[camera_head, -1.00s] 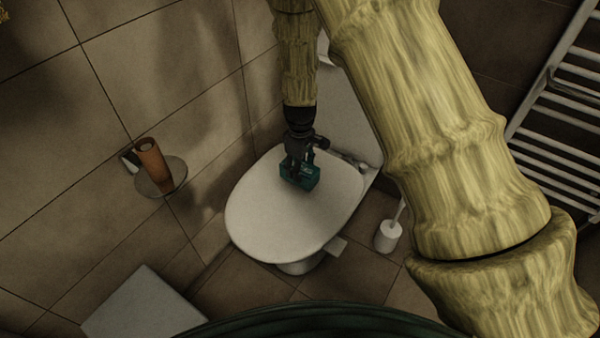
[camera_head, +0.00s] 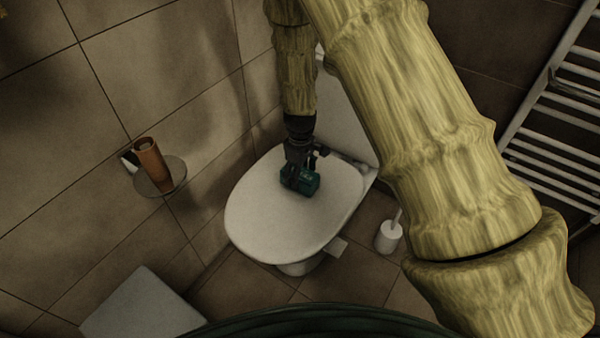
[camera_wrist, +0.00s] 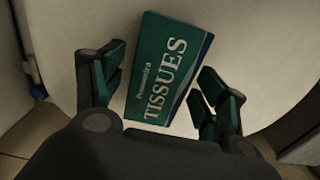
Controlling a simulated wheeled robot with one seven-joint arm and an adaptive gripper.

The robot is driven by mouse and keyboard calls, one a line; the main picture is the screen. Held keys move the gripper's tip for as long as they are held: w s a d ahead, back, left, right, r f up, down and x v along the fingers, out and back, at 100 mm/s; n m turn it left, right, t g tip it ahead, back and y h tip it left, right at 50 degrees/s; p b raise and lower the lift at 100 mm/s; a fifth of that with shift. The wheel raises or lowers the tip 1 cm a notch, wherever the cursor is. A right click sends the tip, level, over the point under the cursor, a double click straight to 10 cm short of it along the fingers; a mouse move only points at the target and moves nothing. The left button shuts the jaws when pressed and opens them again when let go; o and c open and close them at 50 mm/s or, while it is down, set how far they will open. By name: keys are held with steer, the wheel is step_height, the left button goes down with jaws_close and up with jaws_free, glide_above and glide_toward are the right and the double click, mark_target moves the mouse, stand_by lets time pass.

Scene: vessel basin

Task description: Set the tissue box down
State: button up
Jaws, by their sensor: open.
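The green tissue box (camera_head: 302,181) rests on the closed white toilet lid (camera_head: 275,220), near the back part of it. The box also shows in the wrist view (camera_wrist: 167,70), with its "TISSUES" lettering facing the camera. My gripper (camera_head: 299,172) is right at the box, reaching down from above. In the wrist view my gripper (camera_wrist: 163,95) is open, with one finger on each side of the box. A gap shows between the box and the left finger; the right finger is close to the box's edge. The box's underside is hidden.
A small round wall shelf (camera_head: 172,178) holds an orange-brown cylinder (camera_head: 151,160) at the left. A toilet brush (camera_head: 389,235) stands on the floor to the right. A towel radiator (camera_head: 560,130) is on the right wall. The front of the lid is clear.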

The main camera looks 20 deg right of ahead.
steer(key=shift+r, duration=0.1)
step_height(320, 180, up, 12)
steer(key=p, duration=0.2)
stand_by(0.3)
